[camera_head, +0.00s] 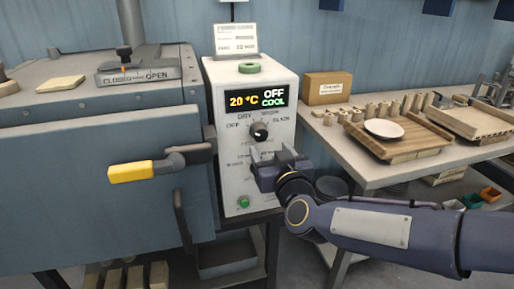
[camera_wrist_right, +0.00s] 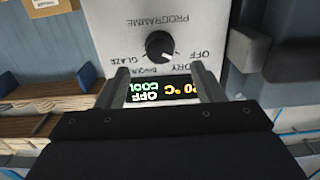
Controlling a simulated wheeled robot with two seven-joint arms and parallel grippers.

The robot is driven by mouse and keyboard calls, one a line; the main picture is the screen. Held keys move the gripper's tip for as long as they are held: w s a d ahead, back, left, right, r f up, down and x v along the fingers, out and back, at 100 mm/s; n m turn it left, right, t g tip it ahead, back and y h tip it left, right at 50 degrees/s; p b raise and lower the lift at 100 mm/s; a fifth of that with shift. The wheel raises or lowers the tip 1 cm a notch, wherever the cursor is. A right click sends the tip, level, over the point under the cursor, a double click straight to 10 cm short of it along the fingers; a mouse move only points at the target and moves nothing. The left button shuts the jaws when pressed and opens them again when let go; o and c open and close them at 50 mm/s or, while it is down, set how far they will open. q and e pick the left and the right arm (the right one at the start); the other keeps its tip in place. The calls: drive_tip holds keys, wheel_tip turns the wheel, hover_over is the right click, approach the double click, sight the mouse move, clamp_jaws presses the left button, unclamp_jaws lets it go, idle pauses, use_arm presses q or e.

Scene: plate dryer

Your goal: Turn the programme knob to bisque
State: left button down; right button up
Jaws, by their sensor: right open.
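The programme knob (camera_head: 259,131) is a black round knob on the white control box (camera_head: 226,185). Labels OFF, DRY, one that reads as bisque, and GLAZE ring it. It also shows upside down in the right wrist view (camera_wrist_right: 160,45); I cannot tell exactly which label it points to. The display (camera_head: 257,97) reads 20 °C, OFF and COOL. My right gripper (camera_head: 271,158) is open, in front of the box and just below the knob in the head view. Its fingers (camera_wrist_right: 163,84) are apart with nothing between them. My left gripper is not in view.
A blue-grey kiln (camera_head: 70,210) with a yellow-ended handle (camera_head: 131,172) stands left of the box. A green button (camera_head: 244,201) is low on the panel; lower markings are partly hidden by my gripper. A table (camera_head: 345,160) with a box, a plate and boards stands right.

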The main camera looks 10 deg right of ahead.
sight(261, 136)
drive_tip(key=w, duration=0.7)
drive_tip(key=shift+w+a+b, duration=0.1)
drive_tip(key=shift+w+b, duration=0.05)
drive_tip(key=shift+b, duration=0.15)
drive_tip(key=c, duration=1)
